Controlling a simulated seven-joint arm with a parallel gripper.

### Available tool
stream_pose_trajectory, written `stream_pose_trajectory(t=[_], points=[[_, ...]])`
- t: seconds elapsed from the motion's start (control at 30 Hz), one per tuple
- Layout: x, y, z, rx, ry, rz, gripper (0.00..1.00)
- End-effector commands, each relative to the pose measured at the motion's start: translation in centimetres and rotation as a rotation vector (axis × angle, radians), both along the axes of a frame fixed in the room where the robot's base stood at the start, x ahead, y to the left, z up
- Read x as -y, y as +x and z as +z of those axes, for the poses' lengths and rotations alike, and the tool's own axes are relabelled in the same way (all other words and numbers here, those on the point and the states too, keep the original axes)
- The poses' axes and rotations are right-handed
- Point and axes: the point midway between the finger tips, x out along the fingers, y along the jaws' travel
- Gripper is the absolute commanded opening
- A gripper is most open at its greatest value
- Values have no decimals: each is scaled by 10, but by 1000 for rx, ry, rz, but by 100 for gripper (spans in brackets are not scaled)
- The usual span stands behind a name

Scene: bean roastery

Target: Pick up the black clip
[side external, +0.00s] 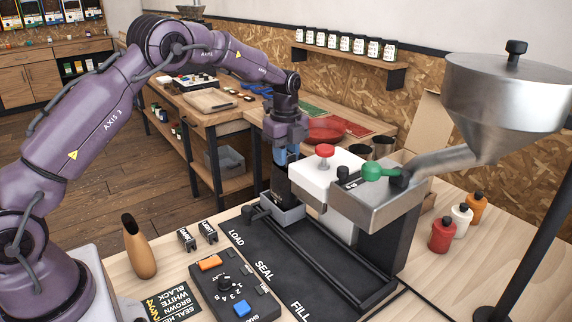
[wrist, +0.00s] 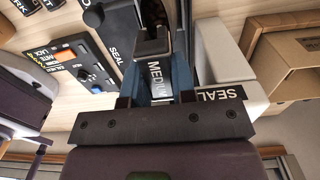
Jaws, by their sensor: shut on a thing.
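My gripper (side external: 281,154) is at the grey carriage (side external: 279,212) at the LOAD end of the black track, its blue fingers pointing down. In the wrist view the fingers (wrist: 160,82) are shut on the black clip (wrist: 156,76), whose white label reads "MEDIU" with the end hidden. A dark upright piece (side external: 280,183) shows below the fingers in the side view, standing at the carriage; I cannot tell clip from what is under it there. Two other small black clips, marked DARK (side external: 187,240) and LIGHT (side external: 208,232), stand apart on the table at the left.
The white sealer head (side external: 318,178) with a red knob is close to the right of my gripper. A metal hopper (side external: 505,95) stands farther right. Cardboard boxes (wrist: 290,58) show in the wrist view.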

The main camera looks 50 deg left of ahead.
Motion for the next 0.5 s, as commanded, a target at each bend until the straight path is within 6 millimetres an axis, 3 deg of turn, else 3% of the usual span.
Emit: stream_pose_trajectory(t=[0.27, 0.5], points=[[12, -52, 64, 5, 0, 1, 0], [25, -104, 84, 1, 0, 0, 0]])
